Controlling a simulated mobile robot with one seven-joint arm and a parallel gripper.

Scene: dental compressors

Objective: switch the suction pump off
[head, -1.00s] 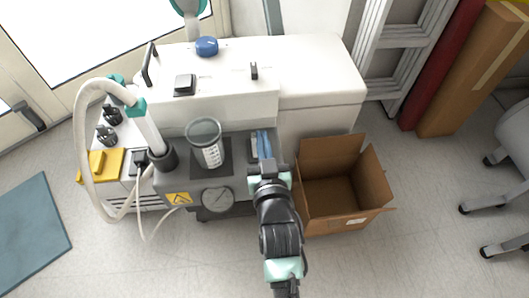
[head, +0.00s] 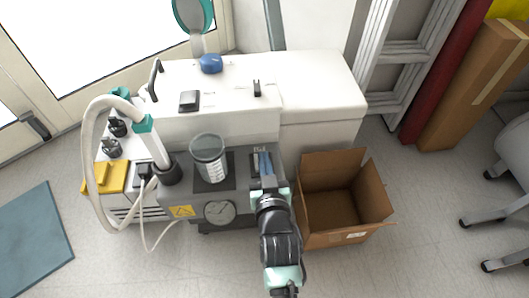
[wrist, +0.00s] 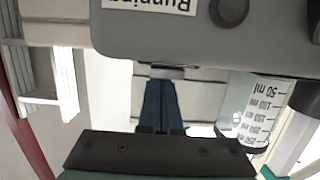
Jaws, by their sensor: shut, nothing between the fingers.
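The suction pump is a grey unit (head: 190,197) with a round gauge (head: 220,212), a clear measuring jar (head: 209,158) and a pale hose (head: 82,165) on its left. The jar also shows in the wrist view (wrist: 262,107). My gripper (head: 264,162) is over the right part of the grey unit, its blue fingers together and empty. In the wrist view the shut fingers (wrist: 160,105) point at a grey panel (wrist: 170,42) with an upside-down "Running" label (wrist: 150,4) and a dark round part (wrist: 229,10). I cannot tell whether they touch. No switch is clearly identifiable near the fingertips.
A white cabinet (head: 320,90) behind bears a black switch-like block (head: 189,101), a small black lever (head: 257,88) and a blue knob (head: 210,63). An open cardboard box (head: 345,240) stands just right of my arm. A yellow block (head: 98,178) is at left.

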